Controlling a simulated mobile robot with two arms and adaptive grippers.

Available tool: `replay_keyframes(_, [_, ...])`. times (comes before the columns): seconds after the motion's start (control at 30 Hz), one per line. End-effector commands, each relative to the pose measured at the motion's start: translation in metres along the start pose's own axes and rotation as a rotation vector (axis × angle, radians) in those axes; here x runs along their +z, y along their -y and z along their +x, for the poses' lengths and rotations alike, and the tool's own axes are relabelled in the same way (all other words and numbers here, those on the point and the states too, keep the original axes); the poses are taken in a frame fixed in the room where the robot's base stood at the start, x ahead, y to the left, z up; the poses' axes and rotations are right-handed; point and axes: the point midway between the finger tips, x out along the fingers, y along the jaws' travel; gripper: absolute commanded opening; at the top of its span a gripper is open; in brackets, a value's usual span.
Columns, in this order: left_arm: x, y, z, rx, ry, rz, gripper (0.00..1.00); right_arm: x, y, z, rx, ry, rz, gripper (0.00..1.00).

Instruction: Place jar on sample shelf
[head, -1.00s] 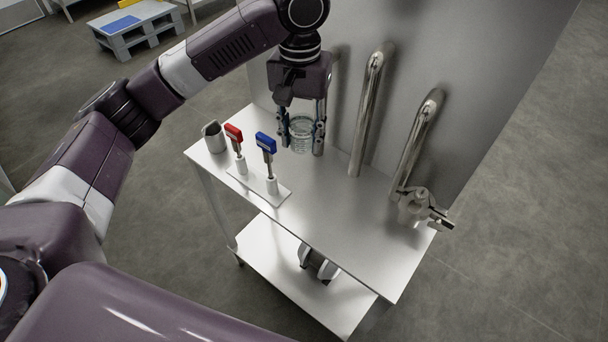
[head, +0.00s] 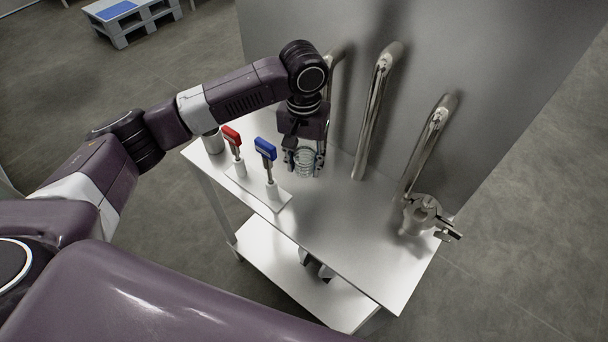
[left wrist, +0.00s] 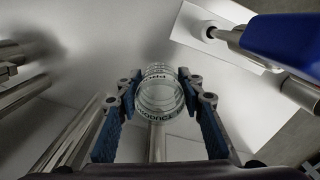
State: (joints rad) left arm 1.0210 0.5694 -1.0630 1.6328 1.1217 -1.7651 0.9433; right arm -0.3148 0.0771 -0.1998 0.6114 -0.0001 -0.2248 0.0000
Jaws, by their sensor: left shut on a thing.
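A clear glass jar (head: 306,162) with ribbed sides is between the fingers of my left gripper (head: 304,168), over the steel table top (head: 330,220). In the left wrist view the jar (left wrist: 160,92) shows dark lettering on it, and both blue-padded fingers (left wrist: 160,100) are shut on its sides. I cannot tell whether the jar's base touches the table. The lower shelf (head: 290,275) under the table top is partly visible. My right gripper is not in view.
A white stand holds a red-handled tool (head: 231,135) and a blue-handled tool (head: 265,148) left of the jar. A steel cup (head: 213,141) is behind them. Steel pipes (head: 375,110) rise along the back panel, and a valve fitting (head: 428,216) sits at right. The front table top is clear.

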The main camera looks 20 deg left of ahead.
Motion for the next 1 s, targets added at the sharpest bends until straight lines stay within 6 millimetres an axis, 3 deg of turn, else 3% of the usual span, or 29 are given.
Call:
replay_keyframes(0.3, [0.001, 0.0, 0.034, 0.0, 0.001, 0.0, 0.06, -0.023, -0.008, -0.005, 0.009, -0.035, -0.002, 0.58])
replay_keyframes(0.5, [0.0, 0.0, 0.057, 0.001, -0.001, 0.001, 0.06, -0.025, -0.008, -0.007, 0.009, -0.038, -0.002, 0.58])
replay_keyframes(0.87, [0.0, 0.0, 0.06, 0.001, -0.001, 0.001, 0.06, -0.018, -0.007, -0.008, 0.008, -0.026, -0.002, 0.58])
replay_keyframes(0.9, [0.0, 0.0, 0.061, 0.001, -0.001, 0.001, 0.37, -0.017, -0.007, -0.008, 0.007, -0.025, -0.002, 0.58])
replay_keyframes(1.0, [0.0, 0.0, 0.061, 0.0, -0.001, 0.001, 0.48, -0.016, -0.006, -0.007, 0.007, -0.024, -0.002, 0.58])
